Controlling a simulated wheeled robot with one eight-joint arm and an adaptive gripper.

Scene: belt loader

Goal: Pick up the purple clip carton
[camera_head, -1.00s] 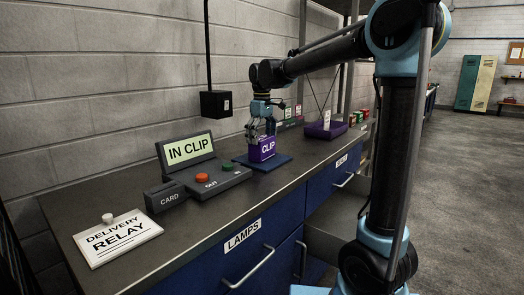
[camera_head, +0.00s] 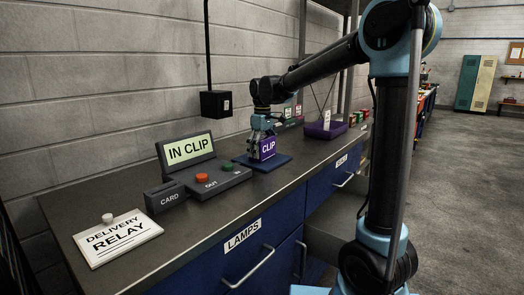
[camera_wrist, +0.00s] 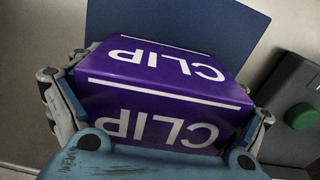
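The purple clip carton (camera_head: 267,148), with white CLIP lettering, stands on a blue pad (camera_head: 281,162) on the dark bench. In the wrist view the carton (camera_wrist: 165,85) fills the middle, with the blue pad (camera_wrist: 215,25) behind it. My gripper (camera_head: 259,142) is down over the carton from above. In the wrist view its fingers (camera_wrist: 158,110) lie along the left and right sides of the carton and look pressed against it. The fingertips are partly hidden. I see no clear gap between the carton and the pad.
A purple tray (camera_head: 325,132) lies further along the bench. A black box (camera_head: 215,104) hangs above.

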